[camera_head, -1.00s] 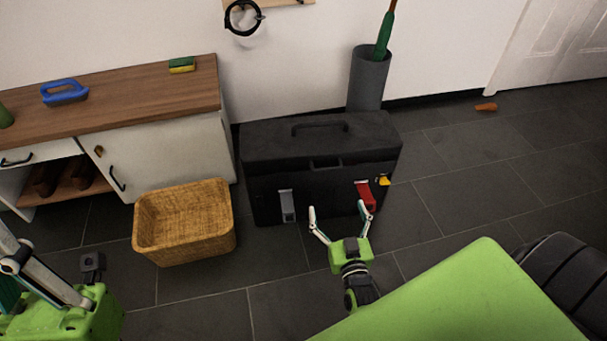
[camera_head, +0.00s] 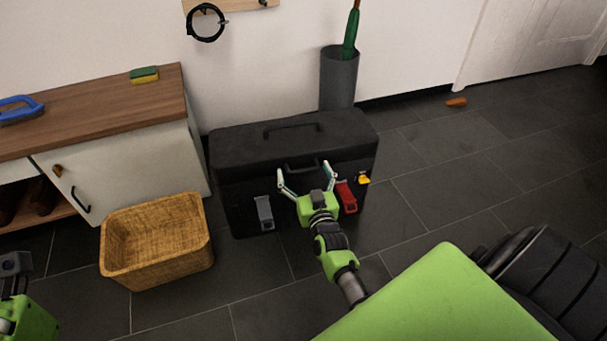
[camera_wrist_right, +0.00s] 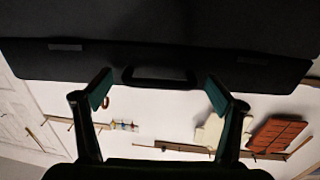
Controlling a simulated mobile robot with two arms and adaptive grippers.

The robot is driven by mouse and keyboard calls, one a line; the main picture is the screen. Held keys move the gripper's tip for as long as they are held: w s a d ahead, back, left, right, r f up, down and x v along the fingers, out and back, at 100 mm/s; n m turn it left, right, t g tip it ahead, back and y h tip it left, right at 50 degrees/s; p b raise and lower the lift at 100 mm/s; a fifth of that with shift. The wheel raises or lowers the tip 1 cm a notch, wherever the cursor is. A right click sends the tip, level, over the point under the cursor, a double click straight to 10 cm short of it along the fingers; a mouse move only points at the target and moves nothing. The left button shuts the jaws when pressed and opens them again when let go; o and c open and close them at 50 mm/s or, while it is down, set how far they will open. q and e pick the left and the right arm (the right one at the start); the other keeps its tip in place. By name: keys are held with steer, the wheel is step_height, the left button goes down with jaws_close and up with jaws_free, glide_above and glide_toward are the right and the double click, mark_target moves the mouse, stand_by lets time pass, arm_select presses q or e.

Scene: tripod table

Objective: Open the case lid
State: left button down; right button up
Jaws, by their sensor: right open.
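The black case (camera_head: 240,180) stands on the floor against the wall, its lid (camera_head: 340,122) down.
A wicker basket (camera_head: 155,280) stands on the floor left of the case, beside a wooden-topped cabinet (camera_head: 150,165). A grey bin (camera_head: 338,82) holding a green umbrella stands behind the case. A yellow item (camera_head: 363,178) is by the red latch.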

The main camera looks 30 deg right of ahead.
steer(key=shift+w+d, duration=0.1)
steer(key=shift+w, duration=0.1)
steer(key=c, duration=1.5)
steer(key=shift+r, duration=0.1)
steer(key=shift+c, duration=0.4)
steer(key=shift+r+p, duration=0.15)
steer(key=shift+p, duration=0.15)
